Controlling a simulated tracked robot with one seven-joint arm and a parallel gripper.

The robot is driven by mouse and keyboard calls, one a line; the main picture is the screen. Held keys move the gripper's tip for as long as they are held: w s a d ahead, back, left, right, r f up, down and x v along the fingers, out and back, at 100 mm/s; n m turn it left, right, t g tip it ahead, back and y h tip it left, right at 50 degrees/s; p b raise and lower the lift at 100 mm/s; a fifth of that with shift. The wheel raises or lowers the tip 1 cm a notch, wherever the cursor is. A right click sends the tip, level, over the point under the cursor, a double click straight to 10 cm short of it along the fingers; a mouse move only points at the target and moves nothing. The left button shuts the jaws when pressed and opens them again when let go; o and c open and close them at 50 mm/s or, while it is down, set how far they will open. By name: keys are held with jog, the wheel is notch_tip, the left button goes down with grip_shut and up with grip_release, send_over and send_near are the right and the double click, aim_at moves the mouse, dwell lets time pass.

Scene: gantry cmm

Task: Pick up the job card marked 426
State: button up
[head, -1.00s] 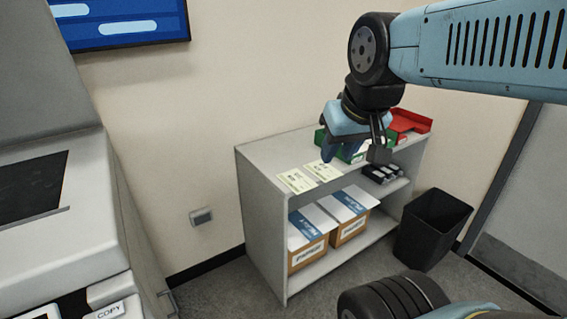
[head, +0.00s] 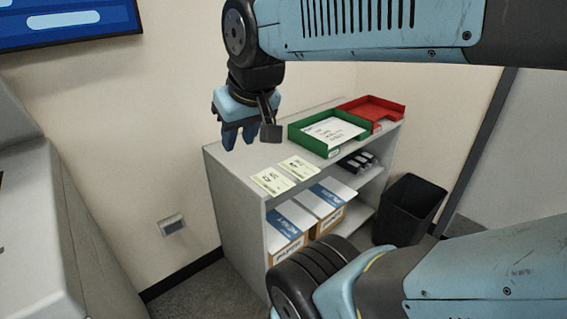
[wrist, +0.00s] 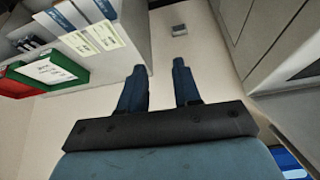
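Two pale yellow-green cards lie flat and side by side on top of the grey shelf unit (head: 235,158): a left card (head: 271,181) and a right card (head: 300,167). They carry dark print, too small to tell which is marked 426. Both also show in the wrist view, one card (wrist: 103,36) nearer my fingers and the other card (wrist: 74,43) beyond it. My gripper (head: 238,141) is above the back left of the shelf top, apart from the cards. In the wrist view my gripper (wrist: 158,66) has its fingers apart with nothing between them.
A green tray (head: 300,140) holding a white sheet and a red tray (head: 385,108) stand right of the cards. Paper boxes (head: 290,246) and dark items (head: 357,161) sit below. A black bin (head: 409,210) stands to the right. A wall box (head: 172,224) is at left.

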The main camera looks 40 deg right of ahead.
jog(key=shift+f, duration=0.1)
jog(key=w+d+f+m+g+y, duration=0.1)
jog(key=w+d+f+m+y, duration=0.2)
jog(key=w+d+f+y, duration=0.45)
jog(key=w+d+f+m+g+y, duration=0.1)
jog(key=w+d+f+m+y, duration=0.3)
jog(key=d+f, duration=0.5)
jog(key=s+d+f+m+t+h, duration=0.35)
jog(key=d+f+t, duration=0.35)
jog(key=d+f, duration=0.35)
jog(key=s+d+f+m+t+h, duration=0.2)
jog(key=s+d+f+m+t, duration=0.3)
jog(key=d+f, duration=0.55)
jog(key=w+a, duration=0.1)
jog(key=w, duration=0.6)
jog(key=w+a+n+t, duration=0.1)
jog(key=w+a, duration=0.1)
jog(key=w, duration=0.6)
jog(key=shift+a, duration=0.25)
jog(key=shift+r, duration=0.1)
jog(key=shift+c, duration=0.4)
